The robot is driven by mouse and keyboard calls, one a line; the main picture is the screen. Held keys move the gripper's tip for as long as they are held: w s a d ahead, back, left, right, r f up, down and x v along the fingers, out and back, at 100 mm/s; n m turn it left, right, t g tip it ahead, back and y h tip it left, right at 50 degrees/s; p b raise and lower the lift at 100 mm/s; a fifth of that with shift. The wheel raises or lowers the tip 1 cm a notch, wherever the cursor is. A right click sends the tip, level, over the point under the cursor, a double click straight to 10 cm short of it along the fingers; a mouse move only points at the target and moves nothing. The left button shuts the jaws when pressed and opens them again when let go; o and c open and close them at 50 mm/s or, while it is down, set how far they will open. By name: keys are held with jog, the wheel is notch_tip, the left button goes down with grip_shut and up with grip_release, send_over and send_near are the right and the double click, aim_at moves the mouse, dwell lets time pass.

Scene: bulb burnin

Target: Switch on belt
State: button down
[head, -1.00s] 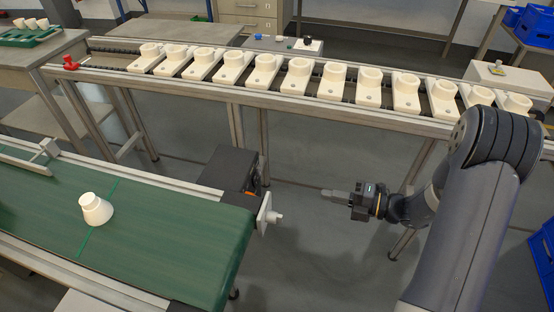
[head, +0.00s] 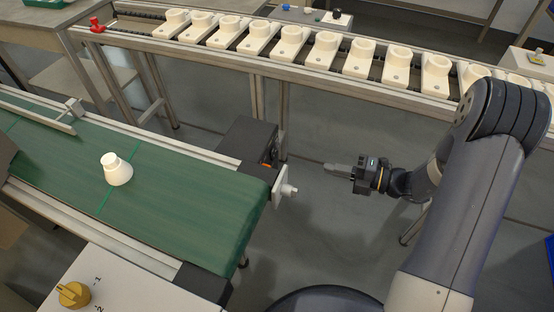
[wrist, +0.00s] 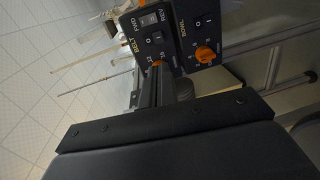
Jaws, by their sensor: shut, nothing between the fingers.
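The belt conveyor has a green belt (head: 190,215) with a white bulb-like piece (head: 117,172) standing on it. A black box (head: 246,145) with an orange part sits at its far right corner. In the wrist view a dark control panel (wrist: 178,28) carries the words BELT, FWD, REV and BOWL. A switch (wrist: 150,19) lies by FWD and REV. An orange knob (wrist: 205,54) is on the BOWL side; another orange knob (wrist: 158,63) is partly hidden by my fingers. My gripper (head: 328,168) is shut and empty, right of the belt's end, apart from the box.
A long rail (head: 300,62) with several white holders runs behind. A white fitting (head: 286,191) sticks out from the belt's end. Open floor lies right of the belt.

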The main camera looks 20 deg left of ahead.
jog(key=shift+a, duration=0.1)
jog(key=b, duration=0.4)
send_near(274, 156)
jog(key=a+f, duration=0.1)
jog(key=a, duration=0.4)
jog(key=shift+w+a, duration=0.3)
jog(key=shift+a, duration=0.55)
